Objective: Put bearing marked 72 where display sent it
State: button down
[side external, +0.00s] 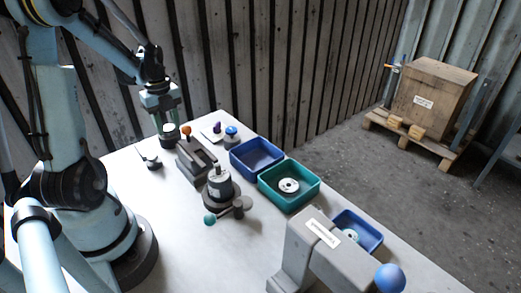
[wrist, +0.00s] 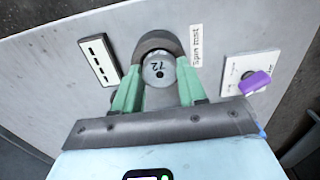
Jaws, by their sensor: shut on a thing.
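The bearing marked 72 (wrist: 158,72) is a pale disc between the green fingers of my gripper (wrist: 158,88) in the wrist view. My gripper (side external: 168,125) is shut on it at the far left end of the table in the side view. The bearing is at a dark rounded holder (wrist: 158,40) beside a label reading "Spin test" (wrist: 196,46). I cannot tell whether it is seated there or just above.
A white plate with a purple switch (wrist: 255,82) is right of the holder. A blue tray (side external: 240,165), a teal tray (side external: 268,192) holding a bearing, and another blue tray (side external: 374,243) line the far edge. A grey fixture (side external: 196,162) and a grey press (side external: 318,250) stand nearby.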

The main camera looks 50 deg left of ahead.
aim_at(168, 128)
jog(key=shift+r, duration=2.85)
jog(key=w+d+r, duration=0.1)
jog(key=w+d, duration=0.6)
jog(key=d, duration=0.6)
jog(key=w+d, duration=0.6)
jog(key=d, duration=0.7)
jog(key=shift+w+a+f, duration=0.1)
jog(key=shift+f, duration=1.3)
jog(key=shift+w+f, duration=0.1)
jog(key=shift+f, duration=1.25)
jog(key=c, duration=0.5)
grip_release()
jog(key=shift+c, duration=0.2)
